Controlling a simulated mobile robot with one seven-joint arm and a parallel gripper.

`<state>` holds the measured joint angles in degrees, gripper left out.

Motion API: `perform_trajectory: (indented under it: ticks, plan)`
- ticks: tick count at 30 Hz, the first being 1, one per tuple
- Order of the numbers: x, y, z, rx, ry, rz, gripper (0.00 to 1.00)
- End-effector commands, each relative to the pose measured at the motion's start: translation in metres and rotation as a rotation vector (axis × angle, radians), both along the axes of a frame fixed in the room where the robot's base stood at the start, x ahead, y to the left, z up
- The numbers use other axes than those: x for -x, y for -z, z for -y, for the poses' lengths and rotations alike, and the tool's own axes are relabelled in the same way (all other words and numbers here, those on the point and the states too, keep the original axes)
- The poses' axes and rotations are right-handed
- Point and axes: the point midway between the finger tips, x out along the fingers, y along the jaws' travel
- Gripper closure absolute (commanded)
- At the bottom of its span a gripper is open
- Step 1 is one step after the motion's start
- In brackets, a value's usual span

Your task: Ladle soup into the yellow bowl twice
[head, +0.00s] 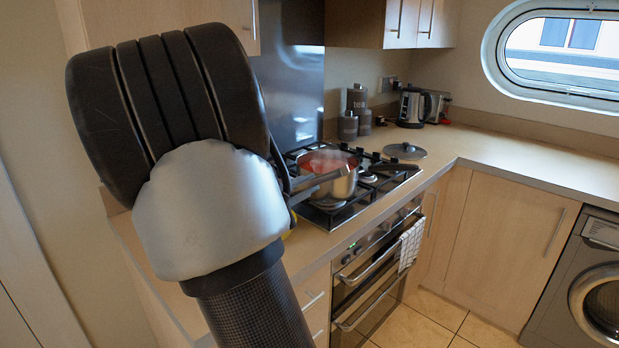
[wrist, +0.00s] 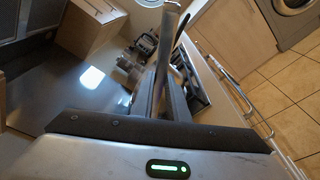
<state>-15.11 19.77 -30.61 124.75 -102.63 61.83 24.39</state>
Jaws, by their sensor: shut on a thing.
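A steel pot (head: 343,187) of red soup (head: 326,161) stands steaming on the hob, left of its middle. My gripper (head: 298,190) is left of the pot, mostly hidden behind my arm. In the wrist view my gripper (wrist: 165,85) is shut on a thin grey handle (wrist: 173,20), which looks like the ladle's. The ladle's bowl is not clearly visible in either view. A small yellow patch (head: 289,234), likely the yellow bowl, shows at the edge of my arm on the counter left of the hob; the rest is hidden.
A lid (head: 404,150) lies on the counter right of the hob. Grey canisters (head: 357,105) and a kettle (head: 412,106) stand behind. A checked towel (head: 411,243) hangs on the oven (head: 372,290). The right counter (head: 520,155) is clear.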

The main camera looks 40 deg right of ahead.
Motion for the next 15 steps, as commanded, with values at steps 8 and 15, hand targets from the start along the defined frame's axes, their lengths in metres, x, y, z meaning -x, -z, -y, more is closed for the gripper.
perform_trajectory:
  ticks: [8,15]
  plan:
    - [-0.014,-0.022,-0.001,0.009,0.001,-0.110,1.00]
    - [-0.025,-0.034,-0.001,0.017,0.002,-0.208,1.00]
